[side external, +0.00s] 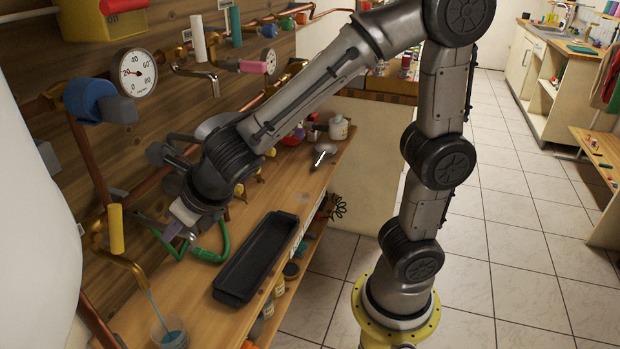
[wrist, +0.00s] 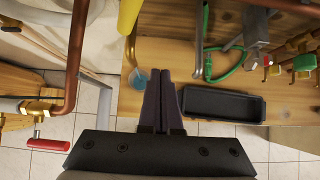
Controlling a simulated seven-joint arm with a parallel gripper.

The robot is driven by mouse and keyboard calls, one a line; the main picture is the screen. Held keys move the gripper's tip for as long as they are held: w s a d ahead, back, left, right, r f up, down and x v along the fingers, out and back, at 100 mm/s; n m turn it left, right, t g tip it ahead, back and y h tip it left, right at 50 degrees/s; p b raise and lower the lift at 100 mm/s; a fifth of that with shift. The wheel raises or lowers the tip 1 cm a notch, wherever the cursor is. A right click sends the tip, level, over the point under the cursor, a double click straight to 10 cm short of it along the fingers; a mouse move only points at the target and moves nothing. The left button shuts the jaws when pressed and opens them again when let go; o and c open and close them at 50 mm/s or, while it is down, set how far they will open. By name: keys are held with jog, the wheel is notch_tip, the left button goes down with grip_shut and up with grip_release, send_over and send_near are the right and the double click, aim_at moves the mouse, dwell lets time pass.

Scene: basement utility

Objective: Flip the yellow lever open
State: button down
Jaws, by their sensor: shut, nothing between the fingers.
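The yellow lever (side external: 116,230) stands upright on a brass tap on the copper pipework at the left of the side external view. In the wrist view only part of the yellow lever (wrist: 129,14) shows, at the top edge left of centre. My gripper (side external: 172,232) is shut and empty, to the right of the lever and apart from it. Its dark purple fingers (wrist: 160,82) lie together in the wrist view, below and to the right of the lever. The tap's spout bends down above a cup with blue contents (side external: 171,336); a thin bluish line runs between them.
A black tray (side external: 229,291) lies on the wooden bench, right of my gripper. A green hose (side external: 218,254) loops close behind the fingers. Copper pipes, a gauge (side external: 138,73) and a blue valve (side external: 89,101) crowd the wall. A red-handled valve (wrist: 47,145) shows lower left in the wrist view.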

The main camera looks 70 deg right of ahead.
jog(key=s+d+r+m+h, duration=0.1)
jog(key=s+d+r+m, duration=0.25)
jog(key=d+m, duration=0.2)
jog(key=s+d+r+m+h, duration=0.1)
jog(key=s+d+r+m, duration=0.1)
jog(key=d+r+m, duration=0.35)
jog(key=s+d+f+m, duration=0.1)
jog(key=s+f+m, duration=0.1)
jog(key=s+m, duration=0.4)
jog(key=s+d+f+m+g+y, duration=0.1)
jog(key=s+d+f+m, duration=0.1)
jog(key=s+m, duration=0.5)
jog(key=m, duration=0.6)
jog(key=shift+d, duration=0.25)
jog(key=shift+s+f, duration=0.1)
jog(key=m, duration=0.2)
jog(key=s+a+f+m+g, duration=0.1)
jog(key=m, duration=0.1)
jog(key=s+m+y, duration=0.1)
jog(key=m, duration=0.1)
jog(key=shift+a+f, duration=0.25)
jog(key=shift+a, duration=0.1)
dwell(3.4)
